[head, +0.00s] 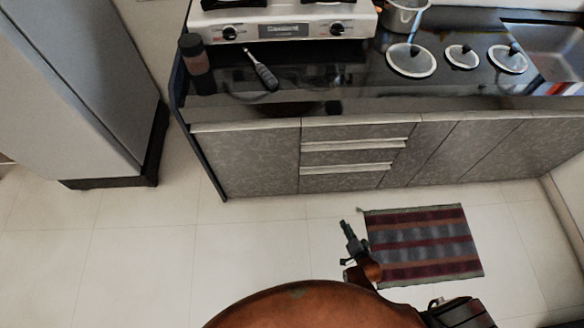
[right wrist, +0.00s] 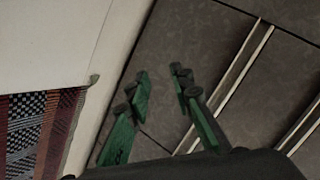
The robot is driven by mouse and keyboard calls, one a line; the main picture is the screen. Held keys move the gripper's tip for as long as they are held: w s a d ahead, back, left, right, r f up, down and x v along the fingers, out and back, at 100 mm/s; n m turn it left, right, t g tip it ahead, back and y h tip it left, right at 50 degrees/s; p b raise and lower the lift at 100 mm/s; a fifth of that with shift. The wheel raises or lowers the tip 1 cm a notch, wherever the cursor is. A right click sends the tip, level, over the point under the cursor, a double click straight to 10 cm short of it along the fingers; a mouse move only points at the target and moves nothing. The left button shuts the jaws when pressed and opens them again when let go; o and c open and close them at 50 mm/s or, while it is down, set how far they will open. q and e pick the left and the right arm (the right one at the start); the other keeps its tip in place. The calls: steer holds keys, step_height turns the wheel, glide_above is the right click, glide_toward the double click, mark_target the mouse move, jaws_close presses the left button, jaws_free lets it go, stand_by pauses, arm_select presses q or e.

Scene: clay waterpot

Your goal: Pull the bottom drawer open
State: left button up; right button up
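The bottom drawer (head: 338,181) is the lowest front in the grey drawer stack under the counter. It looks shut, with a pale handle strip (head: 346,168) along its top edge. My right gripper (head: 345,229) is over the floor in front of the cabinet, apart from the drawer. In the right wrist view its two green-sided fingers (right wrist: 161,78) stand apart with nothing between them. There the bottom drawer front (right wrist: 175,45) lies beyond the fingers, and its handle strip (right wrist: 238,65) runs slanting to their right. My left gripper is not in view.
A striped rug (head: 425,243) lies on the floor right of my right gripper. Another drawer handle (head: 354,144) is above the bottom one. The counter holds a stove (head: 285,22), lids and a dark bottle (head: 196,62). A fridge (head: 75,90) stands left; the floor between is clear.

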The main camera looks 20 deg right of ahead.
arm_select(q)
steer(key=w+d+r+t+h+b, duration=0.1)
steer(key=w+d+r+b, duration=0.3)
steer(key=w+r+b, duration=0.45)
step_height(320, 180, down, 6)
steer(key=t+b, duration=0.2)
steer(key=b, duration=0.2)
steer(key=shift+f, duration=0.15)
arm_select(e)
steer(key=w+d+r+m+t+h, duration=0.1)
steer(key=w+d+r+m+t, duration=0.1)
steer(key=w, duration=0.5)
steer(key=w+d+r+m+t+h, duration=0.1)
steer(key=w+m, duration=0.3)
steer(key=w, duration=0.4)
steer(key=w+d+r+m+t+h, duration=0.1)
steer(key=w+d+r+m+t, duration=0.1)
steer(key=w, duration=0.6)
steer(key=shift+d+r+m+t, duration=0.3)
steer(key=shift+d+r+m, duration=0.05)
steer(key=shift+d+m, duration=0.25)
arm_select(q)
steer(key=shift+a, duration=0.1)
arm_select(e)
jaws_close()
